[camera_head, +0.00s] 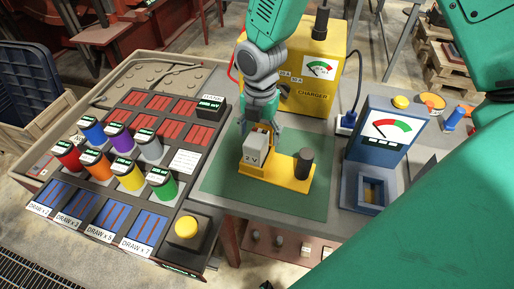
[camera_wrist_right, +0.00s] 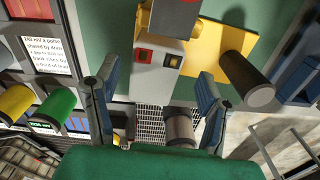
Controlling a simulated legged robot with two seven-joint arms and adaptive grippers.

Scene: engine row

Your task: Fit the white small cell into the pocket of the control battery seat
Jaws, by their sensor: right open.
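The white small cell (camera_head: 256,145), marked 2 V, stands upright at the left end of the yellow control battery seat (camera_head: 290,181). Its lower part is hidden by the seat's yellow wall, so I cannot tell how deep it sits. In the right wrist view the cell (camera_wrist_right: 157,68) shows a red and a dark terminal, and the yellow seat (camera_wrist_right: 228,42) lies beyond it. My right gripper (camera_head: 262,122) is just above and behind the cell. Its fingers (camera_wrist_right: 158,98) are open, apart on both sides of the cell's end. My left gripper is not in view.
A dark cylinder (camera_head: 304,163) stands on the seat's right end. The seat is on a green mat (camera_head: 225,185). A yellow charger (camera_head: 312,75) is behind, a blue meter (camera_head: 385,135) to the right, and a rack of coloured cells (camera_head: 130,175) to the left.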

